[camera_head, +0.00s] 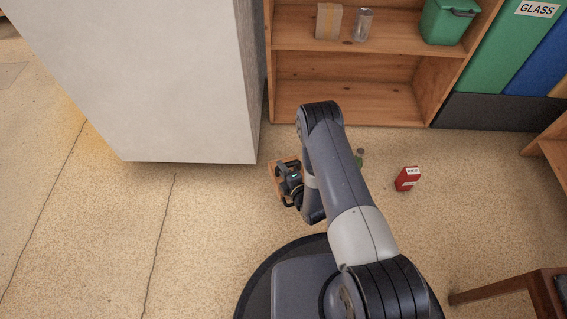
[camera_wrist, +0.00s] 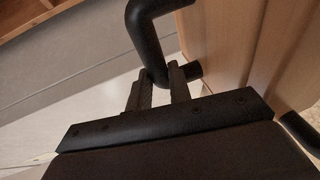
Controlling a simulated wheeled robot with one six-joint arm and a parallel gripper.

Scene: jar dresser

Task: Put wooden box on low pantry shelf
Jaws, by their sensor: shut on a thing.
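The wooden box (camera_head: 278,168) is mostly hidden behind my gripper (camera_head: 287,186) and arm in the head view, near the floor and right of the white cabinet's lower corner. In the wrist view the box's brown side (camera_wrist: 225,40) fills the upper right. My gripper (camera_wrist: 164,80) is shut on the box's black handle (camera_wrist: 146,35). I cannot tell whether the box touches the floor. The wooden pantry shelf unit (camera_head: 345,65) stands beyond it; its low shelf (camera_head: 345,103) looks empty.
A tall white cabinet (camera_head: 170,80) stands left. The upper shelf bears a cardboard box (camera_head: 328,21), a clear jar (camera_head: 362,25) and a green bin (camera_head: 446,22). A wooden chair or stool (camera_head: 520,285) is lower right.

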